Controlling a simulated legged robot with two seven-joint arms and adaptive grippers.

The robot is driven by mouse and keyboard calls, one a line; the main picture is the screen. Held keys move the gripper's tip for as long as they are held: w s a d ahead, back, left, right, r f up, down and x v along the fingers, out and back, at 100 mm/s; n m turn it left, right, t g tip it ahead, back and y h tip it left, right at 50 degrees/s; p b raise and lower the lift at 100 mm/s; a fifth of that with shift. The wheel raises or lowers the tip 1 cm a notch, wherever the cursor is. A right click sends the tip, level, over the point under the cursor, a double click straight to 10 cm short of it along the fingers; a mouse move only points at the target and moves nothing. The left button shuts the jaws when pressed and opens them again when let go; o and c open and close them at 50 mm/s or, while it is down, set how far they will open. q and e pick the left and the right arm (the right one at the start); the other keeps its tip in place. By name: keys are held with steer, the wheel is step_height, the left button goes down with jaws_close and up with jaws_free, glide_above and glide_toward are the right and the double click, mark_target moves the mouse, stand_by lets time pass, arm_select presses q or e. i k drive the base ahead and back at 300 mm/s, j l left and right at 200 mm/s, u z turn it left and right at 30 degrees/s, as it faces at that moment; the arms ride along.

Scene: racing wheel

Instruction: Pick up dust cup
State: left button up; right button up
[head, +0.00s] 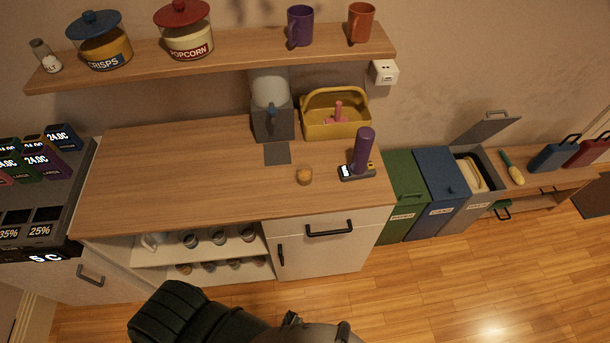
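No object in the head view is plainly marked as a dust cup. I cannot tell which of these, if either, is the dust cup. Dark, ribbed parts of my own body show at the bottom edge, apart from the counter. No gripper fingers show.
The wooden counter (170,165) is clear on its left. A grey dispenser (271,112) and a yellow basket (337,118) stand at its back. A shelf (230,52) with jars and mugs hangs above. Green (403,190) and blue (440,190) bins stand to the right.

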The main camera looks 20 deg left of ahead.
mark_target(304, 172)
steer(key=u, duration=0.75)
steer(key=i+l, duration=0.05)
steer(key=l, duration=0.05)
